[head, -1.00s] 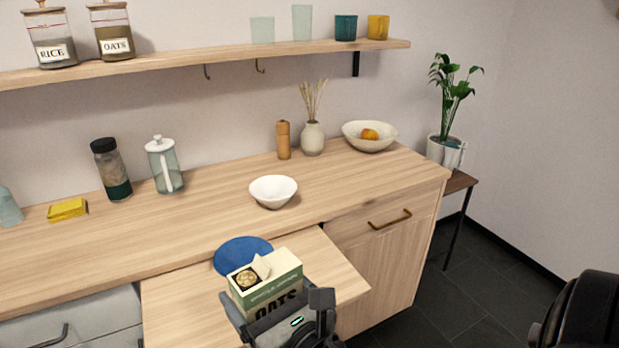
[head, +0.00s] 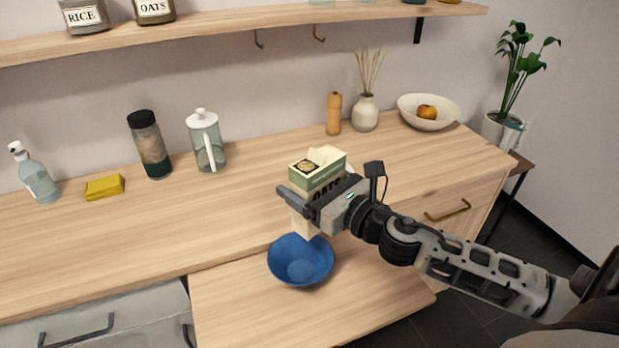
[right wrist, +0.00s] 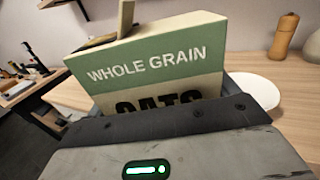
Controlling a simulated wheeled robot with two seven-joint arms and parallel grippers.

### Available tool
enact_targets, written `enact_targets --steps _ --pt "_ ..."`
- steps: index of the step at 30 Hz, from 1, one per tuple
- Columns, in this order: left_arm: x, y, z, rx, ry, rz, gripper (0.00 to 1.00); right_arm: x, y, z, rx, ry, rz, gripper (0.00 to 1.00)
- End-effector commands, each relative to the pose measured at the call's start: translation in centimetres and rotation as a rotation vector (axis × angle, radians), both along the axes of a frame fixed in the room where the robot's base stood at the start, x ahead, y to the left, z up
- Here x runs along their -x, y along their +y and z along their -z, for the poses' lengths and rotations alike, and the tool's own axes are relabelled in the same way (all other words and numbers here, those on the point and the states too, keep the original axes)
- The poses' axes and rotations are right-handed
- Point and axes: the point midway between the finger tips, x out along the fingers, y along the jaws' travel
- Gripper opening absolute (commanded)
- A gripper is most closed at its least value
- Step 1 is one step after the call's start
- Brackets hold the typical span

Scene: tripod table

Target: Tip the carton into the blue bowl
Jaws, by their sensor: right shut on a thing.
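The green and cream oats carton (head: 318,172) is held upright in my right gripper (head: 312,205), which is shut on its sides. Its top flap stands open. In the right wrist view the carton (right wrist: 150,75) shows "WHOLE GRAIN" above the partly covered "OATS". The blue bowl (head: 300,262) rests on the lower, pulled-out board, just below and in front of the carton in the head view. It looks empty. The carton is raised above and behind the bowl, not tilted over it. My left gripper is not in view.
The pulled-out board (head: 235,310) is clear around the blue bowl.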

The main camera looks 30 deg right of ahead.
Motion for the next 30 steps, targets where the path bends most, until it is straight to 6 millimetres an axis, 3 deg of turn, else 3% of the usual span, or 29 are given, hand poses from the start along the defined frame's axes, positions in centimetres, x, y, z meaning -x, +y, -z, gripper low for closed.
enact_targets --steps 23,30 --pt "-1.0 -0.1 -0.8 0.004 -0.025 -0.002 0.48 -0.4 0.9 3.8 -0.002 -0.003 -0.015 0.54" --pt "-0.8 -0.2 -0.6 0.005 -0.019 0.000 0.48 -0.3 0.0 3.3 0.096 -0.025 -0.009 0.54"
